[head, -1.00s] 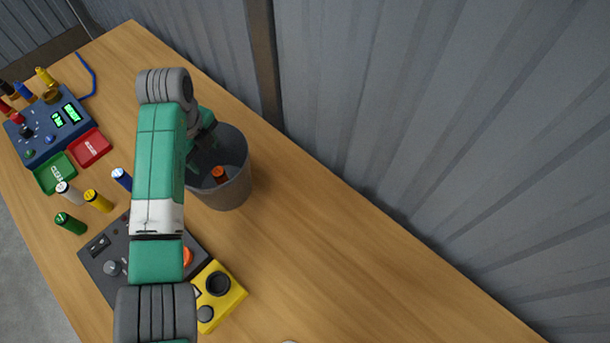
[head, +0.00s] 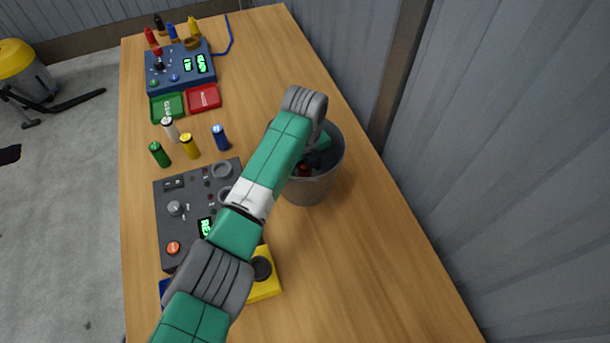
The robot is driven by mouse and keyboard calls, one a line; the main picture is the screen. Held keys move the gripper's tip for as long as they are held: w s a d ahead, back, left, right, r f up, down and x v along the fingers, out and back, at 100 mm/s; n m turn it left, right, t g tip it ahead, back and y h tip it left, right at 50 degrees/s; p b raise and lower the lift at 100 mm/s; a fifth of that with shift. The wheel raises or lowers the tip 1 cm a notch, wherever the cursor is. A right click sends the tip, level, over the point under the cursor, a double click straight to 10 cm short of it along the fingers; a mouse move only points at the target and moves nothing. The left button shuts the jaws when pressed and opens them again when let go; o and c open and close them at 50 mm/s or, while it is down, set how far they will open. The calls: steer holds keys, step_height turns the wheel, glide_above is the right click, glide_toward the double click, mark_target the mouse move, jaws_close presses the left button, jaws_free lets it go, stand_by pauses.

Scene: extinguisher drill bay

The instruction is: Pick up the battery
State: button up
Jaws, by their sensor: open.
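Several batteries stand on the wooden table: a white one (head: 170,130), a yellow one (head: 189,147), a green one (head: 160,154) and a blue one (head: 220,138). An orange-brown cylinder (head: 304,171), perhaps another battery, is inside the grey bin (head: 317,191). My gripper (head: 310,160) is open and reaches down into the bin near this cylinder. My own arm and wrist hide much of the gripper, and I cannot tell whether it touches the cylinder.
A dark control panel (head: 183,233) with knobs and a yellow box (head: 266,287) lie left of and below the bin. A blue tester (head: 177,74) and green (head: 167,107) and red (head: 204,97) trays are farther back. A corrugated wall (head: 490,150) borders the right side. The table's lower right is clear.

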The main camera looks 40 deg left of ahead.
steer(key=shift+r, duration=0.1)
steer(key=c, duration=1.2)
steer(key=shift+o, duration=0.2)
step_height(320, 180, up, 10)
steer(key=p, duration=0.3)
step_height(320, 180, up, 10)
steer(key=p, duration=0.9)
steer(key=shift+f+p, duration=0.2)
steer(key=shift+p, duration=0.15)
